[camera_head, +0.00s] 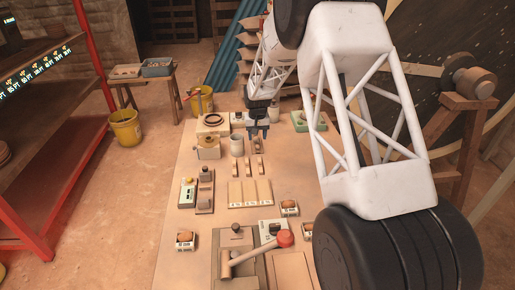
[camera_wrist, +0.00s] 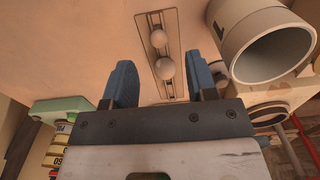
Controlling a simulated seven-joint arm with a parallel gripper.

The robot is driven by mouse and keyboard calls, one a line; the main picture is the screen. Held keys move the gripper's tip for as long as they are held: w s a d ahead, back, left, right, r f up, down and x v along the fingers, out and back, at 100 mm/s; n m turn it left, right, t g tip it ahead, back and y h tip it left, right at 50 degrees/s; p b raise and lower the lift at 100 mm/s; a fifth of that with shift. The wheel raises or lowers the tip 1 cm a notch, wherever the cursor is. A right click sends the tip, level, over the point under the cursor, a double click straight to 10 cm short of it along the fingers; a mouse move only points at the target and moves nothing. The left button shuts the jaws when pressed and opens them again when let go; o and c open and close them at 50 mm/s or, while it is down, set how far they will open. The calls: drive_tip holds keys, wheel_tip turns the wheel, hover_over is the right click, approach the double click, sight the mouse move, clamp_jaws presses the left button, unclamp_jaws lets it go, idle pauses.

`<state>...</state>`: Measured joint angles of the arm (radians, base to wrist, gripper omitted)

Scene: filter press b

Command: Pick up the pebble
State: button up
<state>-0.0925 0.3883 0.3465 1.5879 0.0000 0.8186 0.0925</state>
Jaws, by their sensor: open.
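My gripper (camera_head: 258,130) hangs over the far part of the table. In the wrist view its two blue fingers (camera_wrist: 165,82) are apart with nothing held between them. A small grey rounded lump (camera_wrist: 221,70), which may be the pebble, shows just beyond the right finger, beside the grey cup (camera_wrist: 258,42); the finger hides part of it. I cannot tell for certain which of these is the pebble. I cannot make out the pebble in the head view.
The cup (camera_head: 237,145) stands left of my gripper. A green tray (camera_head: 305,121) lies to the right. Wooden blocks (camera_head: 250,192), small boxes and a red-knobbed lever (camera_head: 285,238) occupy the nearer table. The table's left strip (camera_head: 190,155) has some bare room.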

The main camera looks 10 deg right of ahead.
sight(258, 147)
drive_tip(key=shift+f, duration=2.65)
clamp_jaws()
